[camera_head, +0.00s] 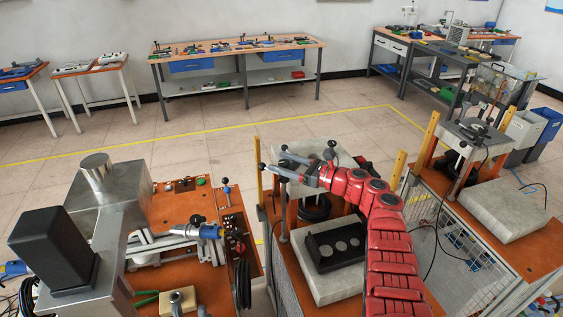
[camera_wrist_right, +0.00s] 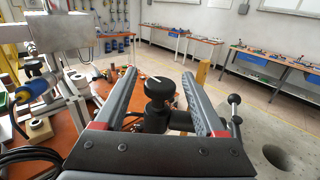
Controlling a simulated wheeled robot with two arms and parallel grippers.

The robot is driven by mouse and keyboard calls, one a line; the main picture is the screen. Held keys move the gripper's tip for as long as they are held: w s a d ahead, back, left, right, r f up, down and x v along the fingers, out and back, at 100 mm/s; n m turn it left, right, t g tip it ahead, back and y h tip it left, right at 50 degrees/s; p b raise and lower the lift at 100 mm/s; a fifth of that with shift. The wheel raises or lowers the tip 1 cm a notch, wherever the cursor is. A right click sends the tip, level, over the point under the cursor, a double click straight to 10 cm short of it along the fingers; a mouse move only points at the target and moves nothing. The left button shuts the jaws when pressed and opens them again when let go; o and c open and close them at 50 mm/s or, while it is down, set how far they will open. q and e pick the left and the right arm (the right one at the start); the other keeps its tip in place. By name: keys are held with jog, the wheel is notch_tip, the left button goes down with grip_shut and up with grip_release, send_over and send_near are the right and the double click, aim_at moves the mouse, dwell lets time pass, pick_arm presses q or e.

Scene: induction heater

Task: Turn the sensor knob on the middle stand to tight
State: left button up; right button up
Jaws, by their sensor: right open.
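My right arm, red, reaches in from the bottom right of the head view to the middle stand (camera_head: 324,290). My right gripper (camera_head: 281,168) is at that stand's upper left side. In the right wrist view the gripper (camera_wrist_right: 158,77) is open, with one finger on each side of a round black knob (camera_wrist_right: 160,88). The knob has a white line on its top and sits on a dark clamp body. Gaps show between knob and fingers; I see no clear contact. In the head view the gripper largely hides the knob. My left gripper is not seen.
A lever with a black ball (camera_wrist_right: 235,99) stands close to the right finger. A concrete slab with a hole (camera_wrist_right: 277,157) lies at the lower right. A blue-handled tool (camera_head: 208,232) is on the left stand. Wire mesh (camera_head: 440,240) flanks the right stand.

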jog(key=shift+d, duration=0.1)
jog(key=shift+c, duration=0.8)
grip_shut()
